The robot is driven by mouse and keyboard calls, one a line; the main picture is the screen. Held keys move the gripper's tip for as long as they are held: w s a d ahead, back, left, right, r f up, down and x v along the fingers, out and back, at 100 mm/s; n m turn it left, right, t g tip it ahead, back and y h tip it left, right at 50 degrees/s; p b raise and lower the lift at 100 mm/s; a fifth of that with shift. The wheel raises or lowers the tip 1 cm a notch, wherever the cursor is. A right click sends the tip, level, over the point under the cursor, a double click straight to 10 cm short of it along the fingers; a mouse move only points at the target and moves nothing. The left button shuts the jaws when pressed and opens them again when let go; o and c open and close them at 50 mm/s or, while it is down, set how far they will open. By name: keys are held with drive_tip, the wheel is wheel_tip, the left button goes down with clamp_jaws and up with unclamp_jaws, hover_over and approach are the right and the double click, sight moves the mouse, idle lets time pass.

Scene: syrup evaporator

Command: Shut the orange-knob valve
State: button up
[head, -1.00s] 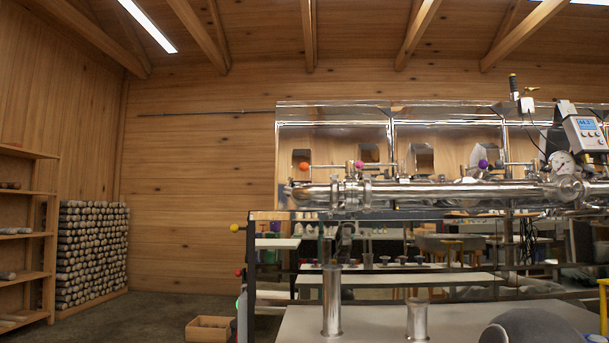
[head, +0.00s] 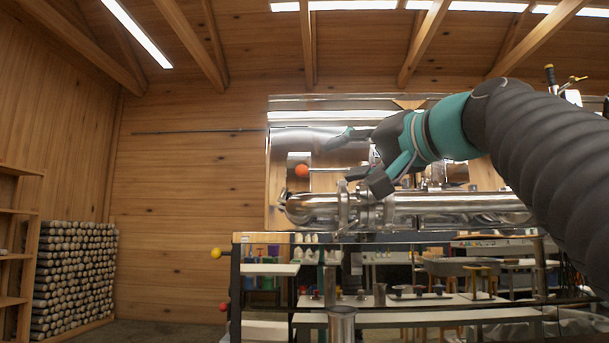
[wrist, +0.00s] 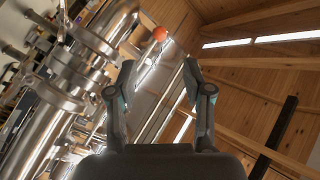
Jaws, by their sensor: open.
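The orange knob (head: 302,171) sits at the left end of a thin valve lever (head: 326,170) above the left end of the steel pipe (head: 420,203). In the wrist view the orange knob (wrist: 160,34) lies ahead, between and beyond my fingertips. My gripper (head: 352,160) is open and empty, to the right of the knob, with its fingers pointing left. It also shows open in the wrist view (wrist: 158,75). The fingers appear apart from the knob. My gripper and arm hide the lever's right part and the pipe's other knobs in the head view.
A shiny steel pan wall (head: 275,150) stands behind the pipe. A dark frame (head: 300,238) with yellow and red balls (head: 216,253) at its left runs below. Stacked logs (head: 75,270) and shelves (head: 15,255) are at far left. The space left of the knob is clear.

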sight(306, 169)
drive_tip(key=p+x, duration=0.2)
drive_tip(key=x, duration=1)
drive_tip(key=shift+w+a, duration=0.25)
drive_tip(key=shift+a, duration=0.05)
clamp_jaws()
